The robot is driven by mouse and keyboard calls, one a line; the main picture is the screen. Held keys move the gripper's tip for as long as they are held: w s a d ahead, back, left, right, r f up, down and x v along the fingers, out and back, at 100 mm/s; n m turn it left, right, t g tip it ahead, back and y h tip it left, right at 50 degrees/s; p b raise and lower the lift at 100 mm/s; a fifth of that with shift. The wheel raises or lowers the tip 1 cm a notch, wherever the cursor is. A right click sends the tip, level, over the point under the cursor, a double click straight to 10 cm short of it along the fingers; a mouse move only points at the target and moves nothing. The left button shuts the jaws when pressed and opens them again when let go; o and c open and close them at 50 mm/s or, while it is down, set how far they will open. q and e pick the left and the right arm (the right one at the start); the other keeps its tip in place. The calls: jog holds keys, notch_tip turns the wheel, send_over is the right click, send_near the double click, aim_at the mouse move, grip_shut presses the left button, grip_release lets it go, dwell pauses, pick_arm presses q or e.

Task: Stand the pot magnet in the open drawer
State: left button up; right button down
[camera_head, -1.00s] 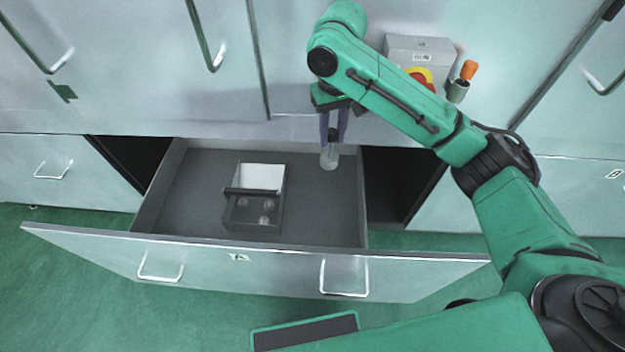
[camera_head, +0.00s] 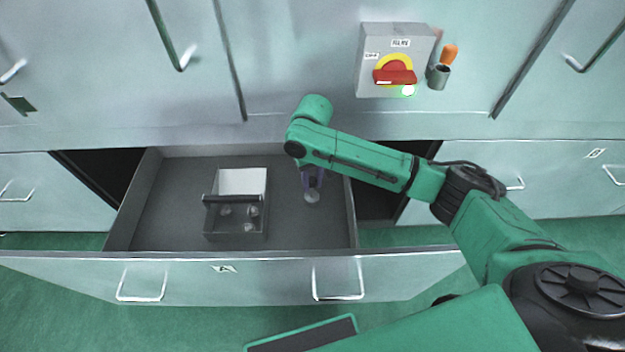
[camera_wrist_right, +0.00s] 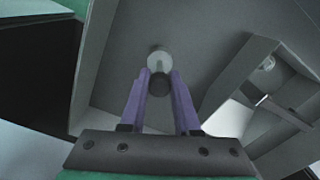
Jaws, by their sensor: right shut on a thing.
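The pot magnet (camera_head: 312,197) is a small pale round piece with a darker part towards the gripper; it also shows in the right wrist view (camera_wrist_right: 159,62). My right gripper (camera_head: 312,181) is shut on it, with purple fingers either side of its dark part in the right wrist view (camera_wrist_right: 159,88). The magnet is inside the outline of the open drawer (camera_head: 170,225), right of the box in it. I cannot tell whether it touches the drawer floor. My left gripper is not in view.
A dark box (camera_head: 238,215) with a handle and several small round pieces sits in the drawer's middle. A grey switch box (camera_head: 366,60) with a red knob and a cup (camera_head: 439,77) holding an orange-handled tool are on the cabinet front. Drawer floor left of the box is clear.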

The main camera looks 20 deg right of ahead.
jog(key=c, duration=0.6)
grip_release()
jog(key=shift+c, duration=0.2)
notch_tip(320, 180, up, 12)
jog(key=p, duration=0.1)
jog(key=shift+r, duration=0.1)
